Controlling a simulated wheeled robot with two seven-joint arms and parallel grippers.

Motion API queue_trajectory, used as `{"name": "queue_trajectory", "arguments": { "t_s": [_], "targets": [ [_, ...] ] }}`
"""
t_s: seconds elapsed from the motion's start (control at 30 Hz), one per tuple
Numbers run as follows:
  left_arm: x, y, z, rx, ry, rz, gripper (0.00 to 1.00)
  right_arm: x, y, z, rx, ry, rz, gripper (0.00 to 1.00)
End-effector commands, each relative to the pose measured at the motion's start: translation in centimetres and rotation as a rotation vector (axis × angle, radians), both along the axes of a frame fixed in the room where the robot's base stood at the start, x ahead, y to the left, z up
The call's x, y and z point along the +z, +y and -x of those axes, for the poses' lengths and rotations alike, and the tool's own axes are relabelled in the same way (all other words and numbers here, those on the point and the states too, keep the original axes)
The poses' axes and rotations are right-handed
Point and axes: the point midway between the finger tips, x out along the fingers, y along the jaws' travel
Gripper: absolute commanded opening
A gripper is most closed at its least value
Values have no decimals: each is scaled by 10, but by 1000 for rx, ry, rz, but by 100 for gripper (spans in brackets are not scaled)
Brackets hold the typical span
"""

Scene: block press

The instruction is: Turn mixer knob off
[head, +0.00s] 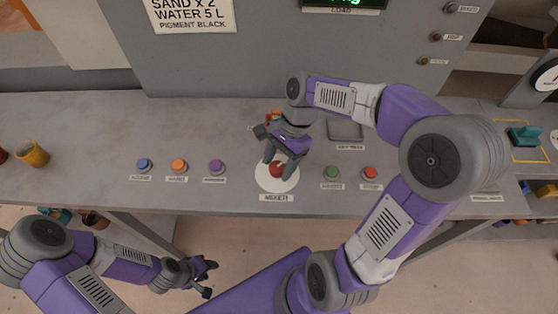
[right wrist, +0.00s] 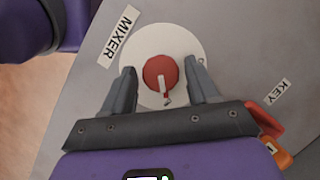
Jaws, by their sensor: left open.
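The red mixer knob (head: 277,170) sits on a white round plate (head: 262,181) above the MIXER label (head: 277,197). In the right wrist view the knob (right wrist: 155,68) has a pale pointer directed toward my gripper's palm. My right gripper (head: 280,164) is over the knob. In the right wrist view its fingers (right wrist: 159,70) stand open on either side of the knob, with a small gap at each side. The small marks on the plate are mostly hidden by the fingers. My left gripper (head: 208,279) is open and empty, below the bench front edge.
Blue (head: 145,164), orange (head: 179,166) and purple (head: 217,167) buttons lie left of the knob. Green (head: 333,173) and red (head: 370,173) buttons lie to its right. An orange-yellow cup (head: 33,153) stands at far left. The bench between cup and buttons is clear.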

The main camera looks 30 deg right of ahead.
Motion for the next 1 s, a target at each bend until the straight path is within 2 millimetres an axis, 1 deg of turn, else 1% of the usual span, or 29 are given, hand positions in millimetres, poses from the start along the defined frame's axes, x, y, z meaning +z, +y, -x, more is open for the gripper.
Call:
{"name": "queue_trajectory", "arguments": {
  "t_s": [0.03, 0.2, 0.27, 0.3, 0.47, 0.67, 0.87, 1.0],
  "targets": [
    [0, 0, 0, 0, 0, 0, 43, 0, 0, 0, 0, 0, 0, 51],
    [0, 0, 0, 0, 0, 0, 43, 0, 0, 0, 0, 0, 0, 25],
    [0, 0, 0, 0, 0, 0, 43, 0, 0, 0, 0, 0, 0, 16],
    [0, 0, 0, 0, 0, 0, 43, 0, 0, 0, 0, 0, 0, 14],
    [2, 0, 0, 0, 0, 0, 43, 1, 0, 0, 10, 0, 0, 13],
    [13, 0, 0, 0, 0, 0, 43, 2, 0, 0, 74, 3, 0, 13],
    [34, 0, 0, 0, 0, 0, 43, 4, 1, -1, 212, 3, 0, 14],
    [50, 0, 0, 0, 0, 0, 43, 5, 1, -2, 340, 3, 0, 14]
  ]
}}
